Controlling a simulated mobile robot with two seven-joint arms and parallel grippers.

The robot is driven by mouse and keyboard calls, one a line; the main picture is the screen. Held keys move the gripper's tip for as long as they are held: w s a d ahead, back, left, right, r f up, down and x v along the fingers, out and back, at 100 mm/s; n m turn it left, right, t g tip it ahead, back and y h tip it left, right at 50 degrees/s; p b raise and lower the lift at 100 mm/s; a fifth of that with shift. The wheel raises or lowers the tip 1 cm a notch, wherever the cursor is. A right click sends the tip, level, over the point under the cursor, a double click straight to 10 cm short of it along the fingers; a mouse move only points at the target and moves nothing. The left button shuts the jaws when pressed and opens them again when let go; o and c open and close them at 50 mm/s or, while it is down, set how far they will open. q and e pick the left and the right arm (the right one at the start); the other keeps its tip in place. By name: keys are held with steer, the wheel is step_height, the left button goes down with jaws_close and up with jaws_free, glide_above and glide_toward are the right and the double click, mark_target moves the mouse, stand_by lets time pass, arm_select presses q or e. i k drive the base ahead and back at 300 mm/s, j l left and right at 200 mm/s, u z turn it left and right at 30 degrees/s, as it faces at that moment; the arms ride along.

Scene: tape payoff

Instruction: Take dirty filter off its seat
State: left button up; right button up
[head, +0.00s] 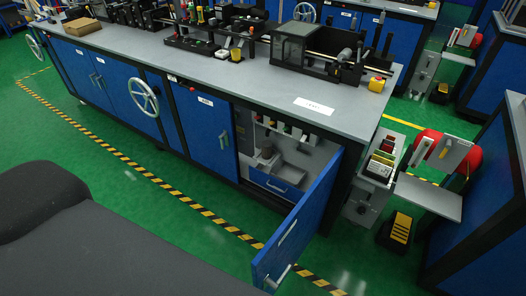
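No part that I can clearly identify as the dirty filter shows. The open cabinet (246,128) under the bench holds a small brownish-grey, roughly cylindrical object (266,152), which may be the filter on its seat; it is too small to tell. Several small coloured parts (286,129) hang or stand in a row above it. A blue drawer front (277,184) is below. The blue cabinet door (298,228) stands wide open toward me and hides part of the inside on the right. Neither of my grippers is in view.
The long grey workbench (215,66) carries machines and a white label sheet (314,106). A handwheel (143,98) sticks out of its front. A unit with red reels (428,150) and a yellow-striped pedal (401,228) stand at right. Green floor (110,165) is free before the bench.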

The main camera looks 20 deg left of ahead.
mark_target(267, 146)
steer(key=k+j, duration=0.1)
steer(key=j, duration=0.35)
steer(key=k+j+z, duration=0.1)
steer(key=j, duration=0.35)
steer(key=j+z, duration=0.15)
steer(key=j, duration=0.8)
steer(key=i+j+z, duration=0.1)
steer(key=j, duration=0.2)
steer(key=i+j, duration=0.1)
steer(key=j, duration=0.2)
steer(key=i+j+z, duration=0.15)
steer(key=j, duration=0.15)
steer(key=i+j+z, duration=0.1)
steer(key=i+j, duration=0.2)
steer(key=i, duration=0.15)
steer(key=i+j+z, duration=0.15)
steer(key=i+j, duration=0.15)
steer(key=i, duration=0.15)
steer(key=i+j, duration=0.1)
steer(key=i, duration=0.4)
